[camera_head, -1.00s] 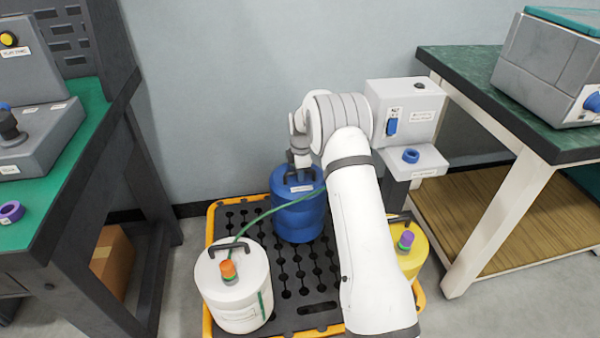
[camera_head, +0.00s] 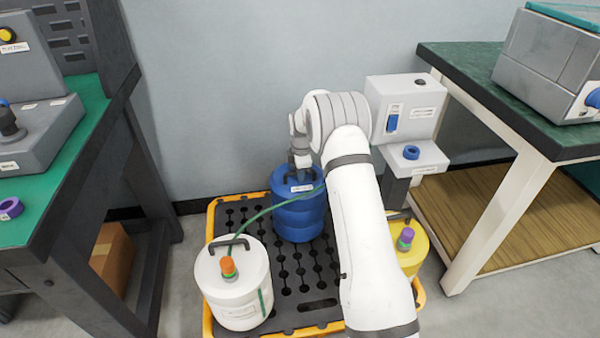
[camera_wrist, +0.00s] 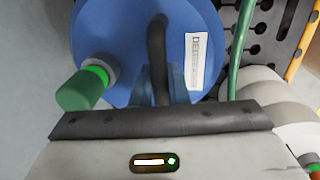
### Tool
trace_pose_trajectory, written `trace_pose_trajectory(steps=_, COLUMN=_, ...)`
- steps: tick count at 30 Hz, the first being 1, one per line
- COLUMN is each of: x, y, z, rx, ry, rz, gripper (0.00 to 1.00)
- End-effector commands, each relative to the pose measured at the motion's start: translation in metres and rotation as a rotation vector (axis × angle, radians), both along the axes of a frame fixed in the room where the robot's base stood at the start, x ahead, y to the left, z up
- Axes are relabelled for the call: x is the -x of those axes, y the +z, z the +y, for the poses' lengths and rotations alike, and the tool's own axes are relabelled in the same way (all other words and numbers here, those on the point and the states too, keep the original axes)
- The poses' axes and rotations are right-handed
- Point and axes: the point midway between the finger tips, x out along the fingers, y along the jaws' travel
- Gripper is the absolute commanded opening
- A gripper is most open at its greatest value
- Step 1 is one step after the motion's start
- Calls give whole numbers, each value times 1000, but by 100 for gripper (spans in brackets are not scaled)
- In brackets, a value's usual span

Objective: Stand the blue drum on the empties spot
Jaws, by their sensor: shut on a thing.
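The blue drum (camera_head: 299,212) stands upright at the back of the black spill tray with a yellow rim (camera_head: 212,225). In the wrist view its blue top (camera_wrist: 115,40) fills the upper middle, with a black carry handle (camera_wrist: 158,60), a green cap (camera_wrist: 85,88) and a white label (camera_wrist: 195,60). My gripper (camera_head: 301,170) is above the drum's top and shut on its handle. In the wrist view the fingertips (camera_wrist: 165,88) are at the handle. I cannot tell which place is the empties spot.
A white drum (camera_head: 235,290) with an orange cap stands front left, a green hose (camera_head: 275,208) running by it. A yellow drum (camera_head: 408,255) is partly behind my arm. A grey box device (camera_head: 405,110) stands behind. Workbenches flank both sides.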

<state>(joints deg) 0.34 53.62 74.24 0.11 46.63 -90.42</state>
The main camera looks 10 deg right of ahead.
Motion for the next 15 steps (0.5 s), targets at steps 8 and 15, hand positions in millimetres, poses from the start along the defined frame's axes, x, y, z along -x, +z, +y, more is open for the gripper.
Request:
trace_pose_trajectory(steps=8, x=-1, y=-1, z=0, rx=0, ry=0, rz=-3, gripper=0)
trace_pose_trajectory(steps=15, x=-1, y=-5, z=0, rx=0, ry=0, rz=-3, gripper=0)
